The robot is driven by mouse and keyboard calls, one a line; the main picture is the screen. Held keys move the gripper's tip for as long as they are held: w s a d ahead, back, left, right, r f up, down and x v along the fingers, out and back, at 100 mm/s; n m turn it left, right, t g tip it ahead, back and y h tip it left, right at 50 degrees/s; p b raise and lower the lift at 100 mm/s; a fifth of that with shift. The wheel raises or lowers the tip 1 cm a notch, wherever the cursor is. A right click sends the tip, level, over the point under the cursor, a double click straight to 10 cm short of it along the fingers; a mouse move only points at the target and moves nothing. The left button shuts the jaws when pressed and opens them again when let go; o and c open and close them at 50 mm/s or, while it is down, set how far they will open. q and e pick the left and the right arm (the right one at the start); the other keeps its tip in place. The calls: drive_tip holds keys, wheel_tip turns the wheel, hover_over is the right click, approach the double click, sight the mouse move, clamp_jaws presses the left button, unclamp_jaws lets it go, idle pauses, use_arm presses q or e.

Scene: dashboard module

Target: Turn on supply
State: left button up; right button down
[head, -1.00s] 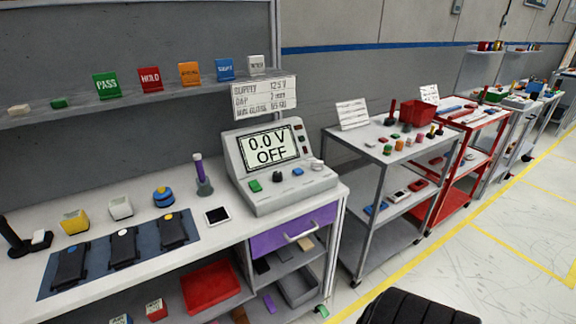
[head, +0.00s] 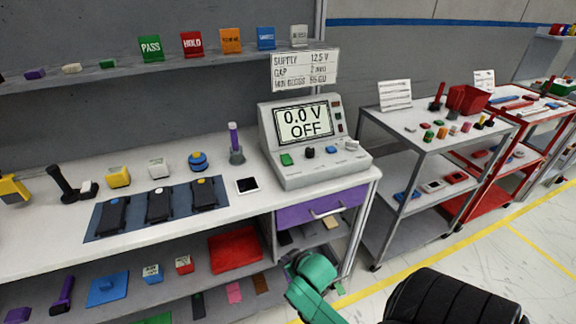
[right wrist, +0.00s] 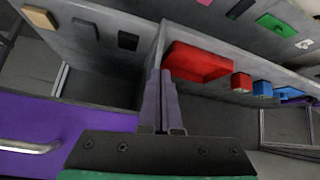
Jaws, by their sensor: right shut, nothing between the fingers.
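The supply (head: 325,174) is a light grey console on the right end of the white bench. Its screen (head: 303,122) reads 0.0 V OFF. A green button (head: 286,159), a black knob (head: 310,152), a blue button (head: 331,148) and a whitish control (head: 351,146) sit along its front ledge. My right gripper (right wrist: 161,78) is shut and empty in the right wrist view, near the purple drawer and lower shelves. In the head view its green wrist part shows below the drawer, away from the supply; its fingertips are hard to see there. My left gripper is not in view.
The purple drawer (head: 318,206) with its silver handle is under the supply. A red tray (head: 236,248) sits on the lower shelf. A blue mat (head: 97,222) with several black devices lies left on the bench. A grey cart (head: 376,199) stands to the right.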

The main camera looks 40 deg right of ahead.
drive_tip(key=w+d+r+m+t+h, duration=0.1)
drive_tip(key=d+r+t, duration=0.1)
drive_tip(key=r, duration=0.8)
drive_tip(key=w+d+r+m+t+h, duration=0.1)
drive_tip(key=d+r+t, duration=0.2)
drive_tip(key=r, duration=0.6)
drive_tip(key=w+d+r+m+t+h, duration=0.1)
drive_tip(key=d+r+t+h, duration=0.1)
drive_tip(key=r, duration=0.8)
drive_tip(key=shift+w+d+r+t, duration=0.35)
drive_tip(key=shift+d+t, duration=0.15)
drive_tip(key=shift+d, duration=0.5)
drive_tip(key=p, duration=0.2)
hover_over(288, 163)
drive_tip(key=s, duration=0.1)
drive_tip(key=shift+s+a+f, duration=0.1)
drive_tip(key=shift+s+f, duration=0.1)
drive_tip(key=shift+w+d+f, duration=0.1)
drive_tip(key=shift+w+f, duration=0.15)
drive_tip(key=shift+f, duration=0.45)
drive_tip(key=shift+w+d+f, duration=0.1)
drive_tip(key=shift+w+f, duration=0.1)
drive_tip(key=shift+f, duration=0.5)
drive_tip(key=shift+w+f, duration=0.25)
drive_tip(key=shift+f, duration=0.45)
